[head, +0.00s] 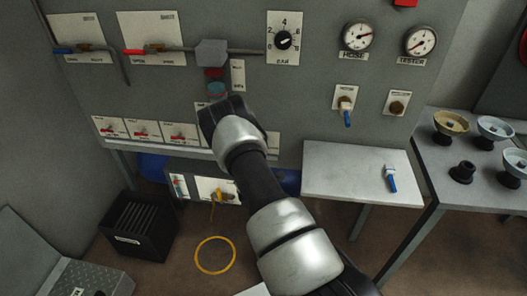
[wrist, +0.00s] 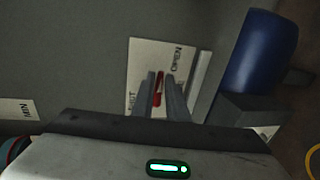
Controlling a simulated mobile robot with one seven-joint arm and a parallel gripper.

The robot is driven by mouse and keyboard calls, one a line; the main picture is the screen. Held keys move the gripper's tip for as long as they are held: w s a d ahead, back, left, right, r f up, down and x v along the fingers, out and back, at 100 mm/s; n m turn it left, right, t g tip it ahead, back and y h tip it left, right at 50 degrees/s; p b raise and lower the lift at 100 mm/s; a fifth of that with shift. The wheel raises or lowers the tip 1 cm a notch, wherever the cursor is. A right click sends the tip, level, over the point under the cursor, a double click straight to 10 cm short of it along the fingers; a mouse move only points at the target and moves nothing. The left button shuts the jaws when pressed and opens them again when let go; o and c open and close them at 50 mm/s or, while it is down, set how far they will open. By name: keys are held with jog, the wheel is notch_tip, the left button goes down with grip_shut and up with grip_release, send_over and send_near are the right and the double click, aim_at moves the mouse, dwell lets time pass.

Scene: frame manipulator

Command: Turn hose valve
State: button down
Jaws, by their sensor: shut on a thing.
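In the wrist view, my gripper (wrist: 160,80) is shut on a narrow red valve handle (wrist: 159,90). The handle stands in front of a white plate (wrist: 146,58) marked with OPEN at one end and what looks like SHUT at the other. The fingers hide much of the handle and the valve behind it. In the head view, my wrist covers the fingertips at the lower middle of the grey panel (head: 190,90). Beside it is a row of small red-handled valves on white plates (head: 145,130). The head view does not show the held handle's angle.
A blue cylinder (wrist: 250,55) is close to the right of my fingers in the wrist view. A grey shelf (head: 350,165) with a blue-handled part (head: 391,178) is to the right of my arm. A black crate (head: 140,225) stands on the floor at left.

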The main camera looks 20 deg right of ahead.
jog(key=shift+f, duration=0.1)
dwell(0.3)
jog(key=c, duration=1.7)
grip_release()
jog(key=shift+c, duration=0.2)
jog(key=p+v, duration=0.1)
jog(key=v, duration=1.6)
jog(key=shift+s, duration=0.25)
jog(key=shift+a, duration=0.1)
